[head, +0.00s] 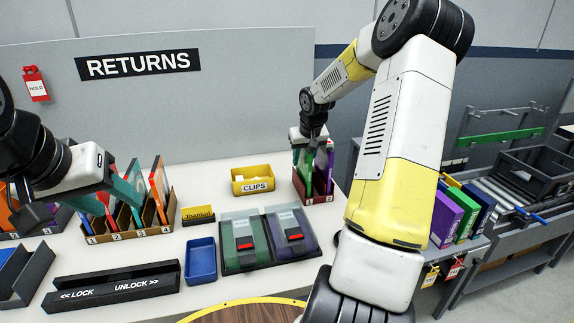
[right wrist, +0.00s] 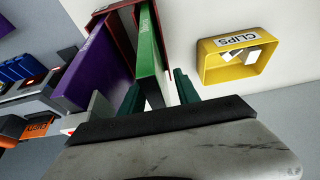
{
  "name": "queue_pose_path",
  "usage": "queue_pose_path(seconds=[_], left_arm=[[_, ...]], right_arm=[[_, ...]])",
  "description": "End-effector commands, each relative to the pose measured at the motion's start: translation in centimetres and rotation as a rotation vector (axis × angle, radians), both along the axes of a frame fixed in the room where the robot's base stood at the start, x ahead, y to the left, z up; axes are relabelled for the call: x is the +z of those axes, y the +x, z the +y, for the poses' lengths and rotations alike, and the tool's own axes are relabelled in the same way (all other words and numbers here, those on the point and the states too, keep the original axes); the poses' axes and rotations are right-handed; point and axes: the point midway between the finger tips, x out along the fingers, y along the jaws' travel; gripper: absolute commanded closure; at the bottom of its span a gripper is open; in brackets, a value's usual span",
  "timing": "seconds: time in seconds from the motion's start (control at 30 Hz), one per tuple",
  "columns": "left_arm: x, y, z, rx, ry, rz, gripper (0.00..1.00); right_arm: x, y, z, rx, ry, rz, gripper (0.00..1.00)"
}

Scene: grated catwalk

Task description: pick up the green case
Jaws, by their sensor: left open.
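The green case (right wrist: 150,58) stands upright in a dark red holder (right wrist: 108,10), beside a purple case (right wrist: 100,65). In the head view the green case (head: 304,162) shows below my right gripper (head: 313,143), partly hidden by it. In the right wrist view the dark green fingers of my right gripper (right wrist: 160,92) are on either side of the green case's near end. A gap shows between the case and the right-hand finger, so the gripper looks open. My left gripper (head: 78,203) is open at the far left, over the numbered rack.
A yellow CLIPS bin (head: 252,181) stands left of the red holder (head: 320,199). A tray (head: 268,264) with green and purple cases, a blue bin (head: 201,260) and a LOCK/UNLOCK fixture (head: 112,288) are nearer. The numbered rack (head: 130,235) holds several cases. A conveyor (head: 500,190) is at right.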

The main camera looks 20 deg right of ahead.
Motion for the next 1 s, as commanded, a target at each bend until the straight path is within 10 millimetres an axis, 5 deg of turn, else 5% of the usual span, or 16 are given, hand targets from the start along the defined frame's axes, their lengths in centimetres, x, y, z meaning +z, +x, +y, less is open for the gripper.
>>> queue_pose_path(seconds=[0.9,1.0], left_arm=[[0.0,0.0,0.0,0.0,0.0,0.0,0.51],[0.0,0.0,0.0,0.0,0.0,0.0,0.51]], right_arm=[[-0.42,0.0,0.01,0.001,0.0,-0.001,0.62],[-0.43,-0.01,0.01,0.001,0.0,-0.001,0.81]])
